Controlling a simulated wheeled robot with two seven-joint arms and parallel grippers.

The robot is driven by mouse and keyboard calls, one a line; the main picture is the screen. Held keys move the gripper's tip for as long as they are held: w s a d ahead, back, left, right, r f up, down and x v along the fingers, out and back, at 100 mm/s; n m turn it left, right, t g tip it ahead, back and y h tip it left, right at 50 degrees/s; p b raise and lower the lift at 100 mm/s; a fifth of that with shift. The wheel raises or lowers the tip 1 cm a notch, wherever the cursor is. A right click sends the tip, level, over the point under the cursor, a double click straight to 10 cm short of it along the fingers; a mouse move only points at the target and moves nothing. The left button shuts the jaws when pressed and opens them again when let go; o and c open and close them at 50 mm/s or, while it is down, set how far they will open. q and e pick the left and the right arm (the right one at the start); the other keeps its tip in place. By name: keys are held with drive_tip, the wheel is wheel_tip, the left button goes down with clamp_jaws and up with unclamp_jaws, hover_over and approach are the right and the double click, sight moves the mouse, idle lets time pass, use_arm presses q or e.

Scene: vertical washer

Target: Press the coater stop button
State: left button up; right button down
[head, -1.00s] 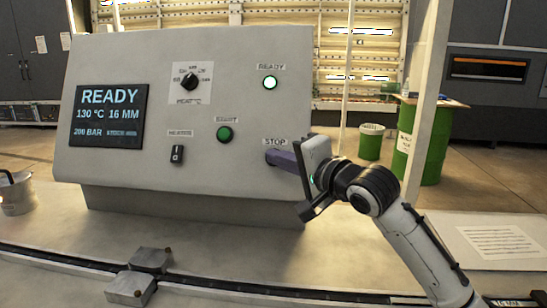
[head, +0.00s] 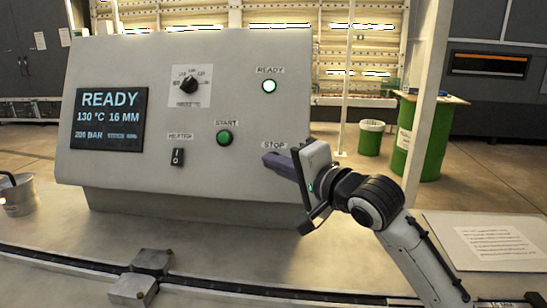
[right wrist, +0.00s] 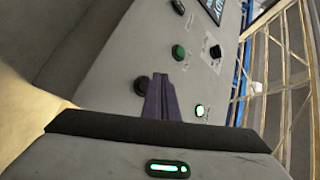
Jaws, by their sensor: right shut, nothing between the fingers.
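The grey control panel (head: 130,50) carries a STOP label (head: 274,146) at its lower right. My right gripper (head: 268,161) is shut and empty, its purple fingers pointing at the panel just below that label. They hide the stop button in the head view. In the right wrist view a dark round button (right wrist: 141,86) shows just left of the shut fingers (right wrist: 158,80). I cannot tell whether they touch it. My left gripper is not in view.
The panel also has a green START button (head: 224,136), a HEATER switch (head: 178,157), a knob (head: 189,85), a lit READY lamp (head: 269,86) and a screen (head: 111,118) reading READY. A metal pot (head: 17,194) stands at left. A paper sheet (head: 495,242) lies at right.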

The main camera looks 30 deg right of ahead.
drive_tip(key=shift+s+a+r+p, duration=0.9)
drive_tip(key=shift+s+a+r, duration=0.05)
drive_tip(key=shift+s, duration=0.25)
